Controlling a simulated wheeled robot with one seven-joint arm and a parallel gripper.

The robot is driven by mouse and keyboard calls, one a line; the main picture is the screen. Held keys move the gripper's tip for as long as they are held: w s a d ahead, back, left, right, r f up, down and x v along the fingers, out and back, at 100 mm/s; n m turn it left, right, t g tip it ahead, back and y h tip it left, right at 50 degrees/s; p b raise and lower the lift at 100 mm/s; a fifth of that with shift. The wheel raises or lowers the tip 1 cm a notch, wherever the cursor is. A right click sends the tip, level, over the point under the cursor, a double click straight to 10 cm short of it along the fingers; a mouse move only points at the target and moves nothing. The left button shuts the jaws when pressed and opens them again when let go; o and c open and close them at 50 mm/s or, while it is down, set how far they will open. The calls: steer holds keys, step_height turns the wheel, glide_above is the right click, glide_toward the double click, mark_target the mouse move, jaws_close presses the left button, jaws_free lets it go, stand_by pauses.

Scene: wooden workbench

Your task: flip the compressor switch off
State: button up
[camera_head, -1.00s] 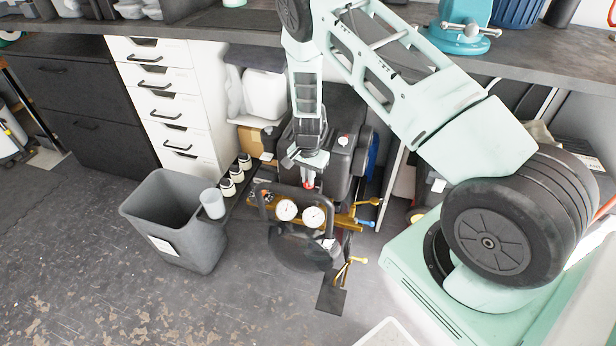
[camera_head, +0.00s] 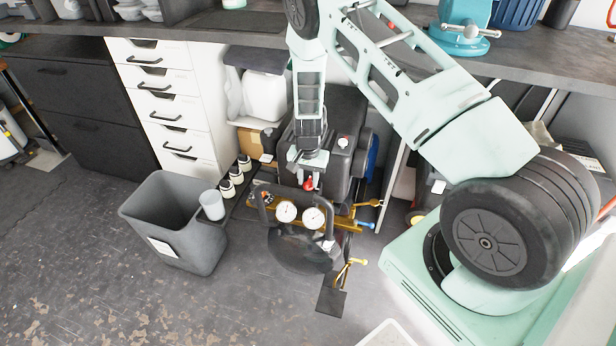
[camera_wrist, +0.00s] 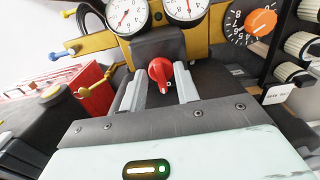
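The compressor (camera_head: 300,250) stands on the floor under the bench, with a dark tank, a brass-coloured manifold and two round white gauges. Its red switch knob (camera_head: 308,184) shows just below my gripper (camera_head: 308,165). In the wrist view the red knob (camera_wrist: 160,72) sits on a dark block below the gauges, with its raised grip roughly upright. My gripper (camera_wrist: 159,90) is open, with one pale finger on each side of the knob and visible gaps between. I cannot tell whether the fingertips reach past the knob's face. Nothing is held.
A grey bin (camera_head: 172,225) stands left of the compressor, beside several small white-topped containers. White drawers (camera_head: 165,110) stand behind it. An orange knob (camera_wrist: 261,22) on a black dial lies right of the gauges in the wrist view. The bench edge (camera_head: 400,62) is above.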

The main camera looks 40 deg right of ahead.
mark_target(308, 182)
step_height(308, 182, up, 17)
steer(key=p, duration=0.1)
steer(key=shift+r, duration=0.2)
stand_by(0.6)
